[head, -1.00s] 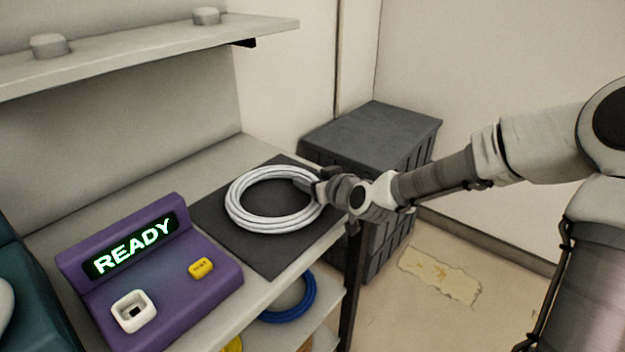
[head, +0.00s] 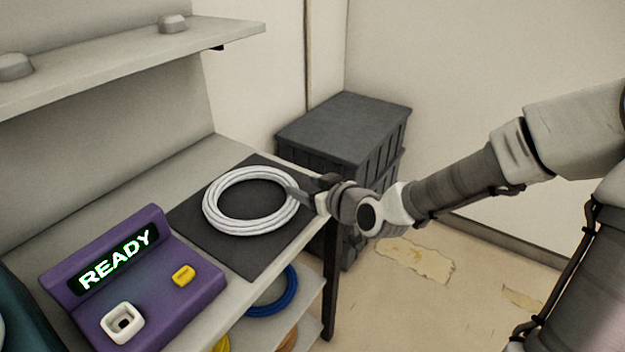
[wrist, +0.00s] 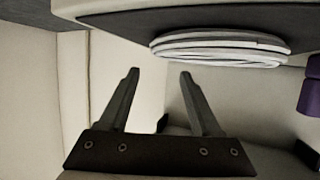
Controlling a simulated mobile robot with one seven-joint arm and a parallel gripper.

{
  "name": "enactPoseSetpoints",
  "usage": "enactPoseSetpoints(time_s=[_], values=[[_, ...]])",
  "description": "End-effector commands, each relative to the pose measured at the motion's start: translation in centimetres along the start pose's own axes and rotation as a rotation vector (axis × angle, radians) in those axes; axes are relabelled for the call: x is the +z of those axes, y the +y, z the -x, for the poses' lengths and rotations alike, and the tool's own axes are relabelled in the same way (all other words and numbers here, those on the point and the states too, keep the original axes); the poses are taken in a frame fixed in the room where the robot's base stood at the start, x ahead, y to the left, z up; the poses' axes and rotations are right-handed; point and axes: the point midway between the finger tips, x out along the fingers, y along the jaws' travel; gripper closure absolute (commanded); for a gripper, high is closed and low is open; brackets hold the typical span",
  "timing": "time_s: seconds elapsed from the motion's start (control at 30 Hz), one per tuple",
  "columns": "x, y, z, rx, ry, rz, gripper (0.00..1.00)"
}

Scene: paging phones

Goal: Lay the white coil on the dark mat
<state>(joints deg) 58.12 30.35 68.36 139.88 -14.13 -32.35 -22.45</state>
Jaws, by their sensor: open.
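The white coil (head: 252,201) lies flat on the dark mat (head: 232,257) on the bench top. In the wrist view the coil (wrist: 220,48) lies beyond the fingertips, above and to their right, resting on the mat (wrist: 120,20). My gripper (head: 297,193) is at the coil's right edge in the head view, its fingertips close to it. In the wrist view my gripper (wrist: 158,74) is open, with nothing between its fingers and a gap to the coil. I cannot tell in the head view whether a finger touches the coil.
A purple console (head: 150,285) reading READY, with a yellow button and white socket, stands left of the mat. A blue coil (head: 278,295) lies on the shelf below. Dark stacked crates (head: 345,130) stand behind the bench's right end. A shelf (head: 130,62) hangs above.

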Motion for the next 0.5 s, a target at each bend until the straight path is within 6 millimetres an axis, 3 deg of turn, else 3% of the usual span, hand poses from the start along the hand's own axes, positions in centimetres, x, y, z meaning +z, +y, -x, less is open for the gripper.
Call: enactPoseSetpoints(time_s=[0.2, 0.5], values=[[-0.1, 0.1, 2.1, 0.001, 0.000, 0.000, 0.35], [0.0, 0.0, 2.4, 0.000, 0.000, 0.000, 0.35]])
